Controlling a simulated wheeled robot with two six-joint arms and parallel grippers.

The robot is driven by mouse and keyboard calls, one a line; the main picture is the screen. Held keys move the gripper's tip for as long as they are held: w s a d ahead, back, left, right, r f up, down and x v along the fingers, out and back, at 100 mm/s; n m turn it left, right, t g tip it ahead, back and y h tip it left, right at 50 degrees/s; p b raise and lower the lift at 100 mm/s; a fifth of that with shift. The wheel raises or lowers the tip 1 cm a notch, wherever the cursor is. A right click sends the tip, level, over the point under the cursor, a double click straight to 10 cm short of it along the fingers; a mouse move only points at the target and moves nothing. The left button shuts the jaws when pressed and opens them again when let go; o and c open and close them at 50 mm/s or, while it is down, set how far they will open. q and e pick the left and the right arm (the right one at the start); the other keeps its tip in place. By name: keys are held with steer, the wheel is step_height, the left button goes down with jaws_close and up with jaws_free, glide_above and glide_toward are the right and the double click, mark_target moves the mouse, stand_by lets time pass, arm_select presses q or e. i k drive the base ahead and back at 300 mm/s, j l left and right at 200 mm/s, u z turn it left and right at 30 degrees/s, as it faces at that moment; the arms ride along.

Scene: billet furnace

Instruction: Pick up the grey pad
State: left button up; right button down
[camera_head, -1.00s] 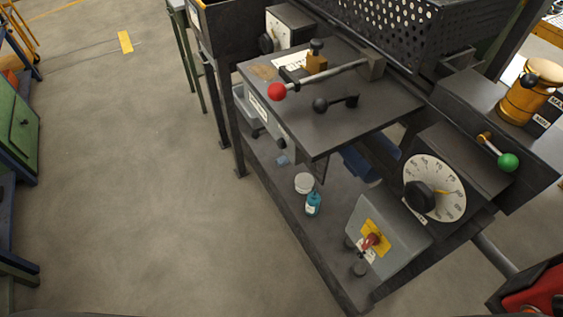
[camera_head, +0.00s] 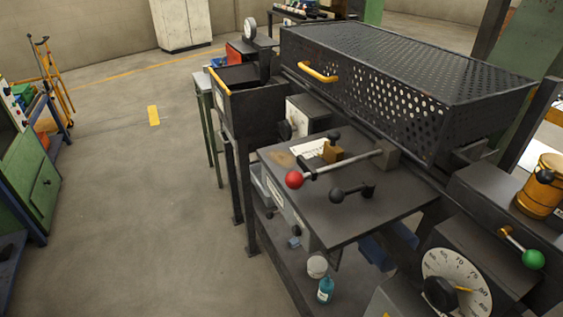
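I cannot make out a grey pad for certain in the head view. The bench (camera_head: 340,222) of the furnace machine fills the right half. It carries a lever with a red ball knob (camera_head: 294,180) and a shorter lever with a black knob (camera_head: 337,196). On the shelf below are a white round tub (camera_head: 317,266), a teal bottle (camera_head: 325,291) and a small blue item (camera_head: 294,243). Neither of my grippers is in view.
A perforated black cover (camera_head: 420,75) with a yellow handle (camera_head: 318,72) stands behind the bench. A dial (camera_head: 470,271), a green-knobbed lever (camera_head: 533,259) and a yellow canister (camera_head: 541,188) are at the right. A green cabinet (camera_head: 40,185) stands left. The floor between is clear.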

mark_target(293, 242)
steer(key=z, duration=0.85)
steer(key=i+j+z, duration=0.1)
steer(key=j+z, duration=1.1)
steer(key=z, duration=0.2)
steer(key=j+z, duration=0.45)
steer(key=k+l, duration=0.05)
